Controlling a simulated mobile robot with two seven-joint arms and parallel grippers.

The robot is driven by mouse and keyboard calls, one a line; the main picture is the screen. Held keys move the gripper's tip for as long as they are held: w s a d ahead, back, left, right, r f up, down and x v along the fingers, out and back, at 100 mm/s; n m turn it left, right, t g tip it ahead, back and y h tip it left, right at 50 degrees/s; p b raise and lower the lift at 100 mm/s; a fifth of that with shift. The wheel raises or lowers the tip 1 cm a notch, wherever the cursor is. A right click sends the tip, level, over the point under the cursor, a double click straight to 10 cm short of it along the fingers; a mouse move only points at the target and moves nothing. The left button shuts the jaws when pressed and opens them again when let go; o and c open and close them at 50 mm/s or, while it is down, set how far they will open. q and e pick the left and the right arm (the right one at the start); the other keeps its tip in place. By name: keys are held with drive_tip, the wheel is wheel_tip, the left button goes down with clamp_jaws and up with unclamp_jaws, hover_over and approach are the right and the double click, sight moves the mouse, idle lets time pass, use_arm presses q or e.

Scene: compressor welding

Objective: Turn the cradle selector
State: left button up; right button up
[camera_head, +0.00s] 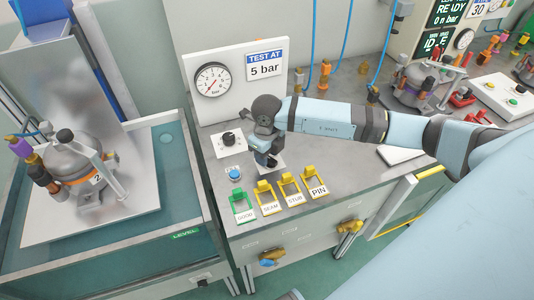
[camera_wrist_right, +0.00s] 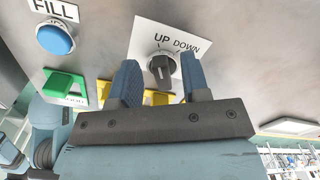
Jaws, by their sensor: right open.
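The cradle selector (camera_wrist_right: 161,68) is a dark knob on a white plate (camera_wrist_right: 150,34) marked UP and DOWN. In the right wrist view it lies between the two fingers of my right gripper (camera_wrist_right: 159,64). The fingers are apart, one on each side of the knob; I cannot tell whether they touch it. I cannot tell which mark the knob points to. In the head view my right gripper (camera_head: 270,160) points down over the bench and hides the knob. A corner of its white plate (camera_head: 279,171) shows beside the fingers. My left gripper is not in view.
The blue FILL button (camera_wrist_right: 54,38) is near the selector. Another black knob (camera_head: 228,139) sits on a white plate behind it. Green and yellow labelled holders (camera_head: 242,207) line the bench front. A gauge panel (camera_head: 194,78) stands behind; a water tank (camera_head: 185,195) is left.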

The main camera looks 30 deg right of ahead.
drive_tip(key=shift+f, duration=0.25)
clamp_jaws()
